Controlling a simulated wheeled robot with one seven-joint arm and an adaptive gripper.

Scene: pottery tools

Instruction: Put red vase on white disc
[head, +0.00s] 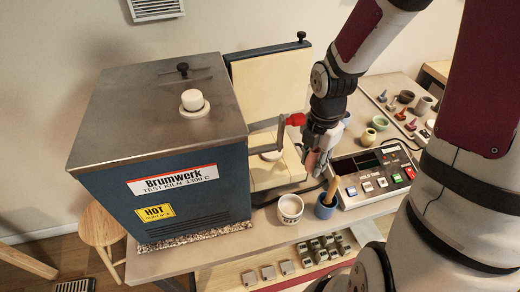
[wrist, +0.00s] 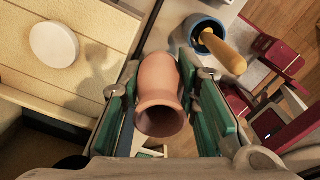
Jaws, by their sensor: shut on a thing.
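The red vase (wrist: 160,90) is a pinkish terracotta vase with a flared mouth facing the wrist camera. My gripper (wrist: 158,105) is shut on it, with a green-padded finger on each side. In the head view, my gripper (head: 318,157) hangs beside the open kiln, and the vase is mostly hidden by the fingers. The white disc (wrist: 54,41) lies on the cream brick surface, left of the vase in the wrist view, apart from it and empty. In the head view the disc (head: 271,155) shows partly, left of my gripper.
The blue kiln (head: 160,150) stands at left with its red-ended handle (head: 295,119) close to my gripper. A white cup (head: 290,208), a blue pot with a wooden-handled tool (head: 326,205) and a control box (head: 375,178) stand nearby. Small pots and tools fill the back right.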

